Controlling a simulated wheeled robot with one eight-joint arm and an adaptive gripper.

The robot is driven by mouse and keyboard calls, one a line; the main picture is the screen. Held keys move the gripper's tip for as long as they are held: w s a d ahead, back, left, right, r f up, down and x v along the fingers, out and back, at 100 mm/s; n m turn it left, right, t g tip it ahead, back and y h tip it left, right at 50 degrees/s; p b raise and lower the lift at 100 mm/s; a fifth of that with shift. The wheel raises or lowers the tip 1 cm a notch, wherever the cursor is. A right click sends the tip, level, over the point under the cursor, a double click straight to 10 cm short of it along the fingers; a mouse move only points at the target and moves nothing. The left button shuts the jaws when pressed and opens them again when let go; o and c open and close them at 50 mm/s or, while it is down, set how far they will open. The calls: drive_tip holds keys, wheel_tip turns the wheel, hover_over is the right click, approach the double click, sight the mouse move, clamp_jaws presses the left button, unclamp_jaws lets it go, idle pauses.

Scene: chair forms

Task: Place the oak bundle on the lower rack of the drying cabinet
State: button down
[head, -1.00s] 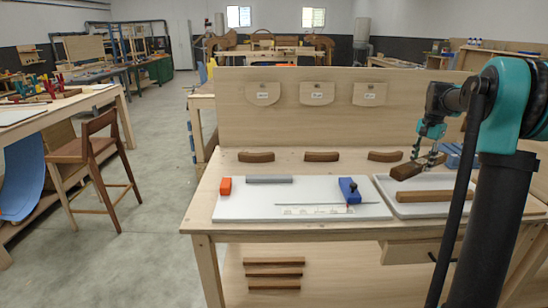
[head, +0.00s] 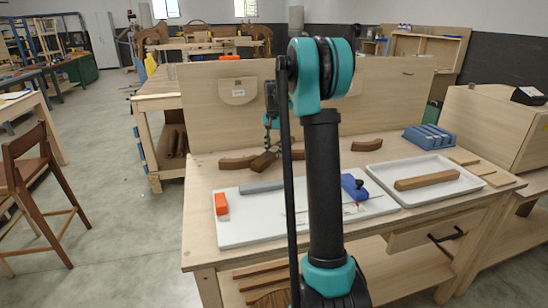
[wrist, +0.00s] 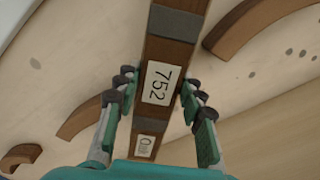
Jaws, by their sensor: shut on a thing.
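My gripper (wrist: 157,118) is shut on a dark brown wooden bundle (wrist: 172,60) with grey bands. The bundle carries a white label reading "752" and a second, partly readable label starting with "O". In the head view the bundle (head: 263,163) is held tilted just above the back of the workbench, close to a curved wood piece.
Curved wood pieces (head: 367,145) lie along the bench's back panel (head: 400,100). A white board (head: 245,228) holds an orange block (head: 221,204) and a blue tool (head: 354,188). A white tray (head: 440,164) holds a wooden bar (head: 427,181). A chair (head: 35,180) stands left; floor between is clear.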

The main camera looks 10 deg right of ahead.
wheel_tip(320, 180, down, 3)
drive_tip(key=shift+r, duration=0.15)
drive_tip(key=shift+f, duration=0.3)
drive_tip(key=shift+f, duration=0.15)
drive_tip(key=c, duration=0.9)
unclamp_jaws()
drive_tip(key=shift+d, duration=0.1)
